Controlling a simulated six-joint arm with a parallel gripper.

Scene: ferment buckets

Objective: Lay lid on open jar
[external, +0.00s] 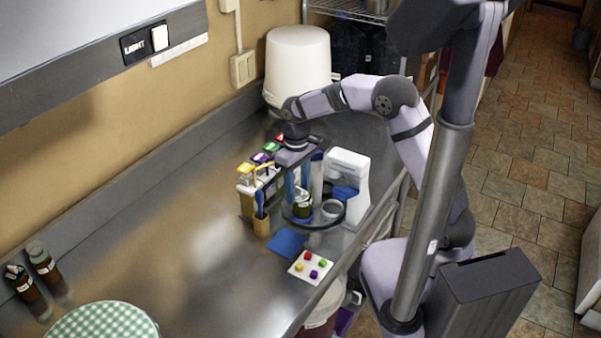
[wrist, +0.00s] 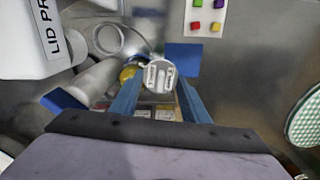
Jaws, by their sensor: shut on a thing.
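My gripper (external: 303,188) points down over the round dark tray on the counter. In the wrist view its two blue fingers (wrist: 159,82) are shut on a small round grey-white lid (wrist: 160,74) with pale raised marks. A jar (external: 302,210) with green-yellow contents stands on the tray below the fingertips; its yellowish part (wrist: 128,73) shows just left of the lid in the wrist view. The lid and fingers hide part of the jar, so I cannot tell whether lid and jar touch.
A white machine (external: 347,180) and a pale ring (external: 332,209) stand right of the jar. Jars with coloured tops (external: 262,158) line up behind left. The left counter is mostly clear.

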